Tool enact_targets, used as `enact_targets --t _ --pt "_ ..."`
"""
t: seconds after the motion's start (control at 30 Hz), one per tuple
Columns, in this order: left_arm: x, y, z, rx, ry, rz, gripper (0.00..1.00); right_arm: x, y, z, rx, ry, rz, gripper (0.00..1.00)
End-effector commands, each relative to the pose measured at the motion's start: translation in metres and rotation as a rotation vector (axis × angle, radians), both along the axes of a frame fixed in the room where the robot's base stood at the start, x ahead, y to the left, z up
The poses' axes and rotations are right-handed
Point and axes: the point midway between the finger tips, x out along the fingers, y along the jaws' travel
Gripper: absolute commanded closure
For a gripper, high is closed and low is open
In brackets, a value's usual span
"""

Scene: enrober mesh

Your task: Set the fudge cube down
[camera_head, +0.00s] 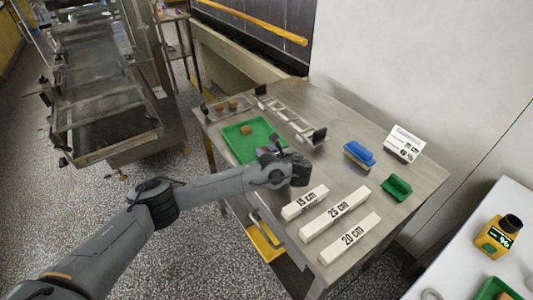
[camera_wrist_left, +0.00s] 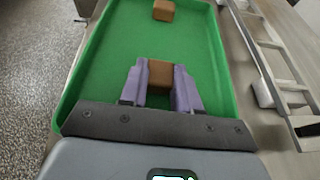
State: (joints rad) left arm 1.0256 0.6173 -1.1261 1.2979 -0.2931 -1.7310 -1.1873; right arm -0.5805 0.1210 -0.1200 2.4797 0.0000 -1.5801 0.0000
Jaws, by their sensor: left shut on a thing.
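A brown fudge cube (camera_wrist_left: 160,74) sits between the purple fingertips of my left gripper (camera_wrist_left: 160,86), which is shut on it. In the head view my left gripper (camera_head: 272,150) is at the near right part of the green tray (camera_head: 239,149), and it hides the held cube. In the wrist view the held cube is over the green tray floor (camera_wrist_left: 125,38); I cannot tell whether it touches it. Another brown cube (camera_wrist_left: 163,10) lies at the tray's far end and shows in the head view (camera_head: 246,130). My right gripper is not in view.
A metal rack (camera_head: 288,117) stands right of the tray, close to the gripper. A shallow tray with brown pieces (camera_head: 221,107) is at the back left.

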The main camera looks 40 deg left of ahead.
Motion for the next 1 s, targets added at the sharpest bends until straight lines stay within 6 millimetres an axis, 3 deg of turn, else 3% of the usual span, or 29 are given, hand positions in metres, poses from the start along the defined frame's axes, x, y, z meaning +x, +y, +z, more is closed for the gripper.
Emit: enact_targets --t 0.37,0.4,0.53,0.9,1.0 --pt "0.0002 -0.0003 -0.0027 0.0 0.0 -0.001 0.86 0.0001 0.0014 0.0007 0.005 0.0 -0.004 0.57" --pt "0.0002 -0.0002 -0.0022 0.0 0.0 -0.001 0.63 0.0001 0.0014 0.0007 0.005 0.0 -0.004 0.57" --pt "0.0002 -0.0003 -0.0022 0.0 0.0 -0.001 0.43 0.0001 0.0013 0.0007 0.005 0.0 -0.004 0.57" --pt "0.0002 -0.0001 0.0013 -0.001 -0.001 -0.001 0.43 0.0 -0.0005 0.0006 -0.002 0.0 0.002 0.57" --pt "-0.0024 -0.0081 0.0053 -0.002 -0.001 -0.004 0.43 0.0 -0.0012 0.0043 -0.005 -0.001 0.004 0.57"
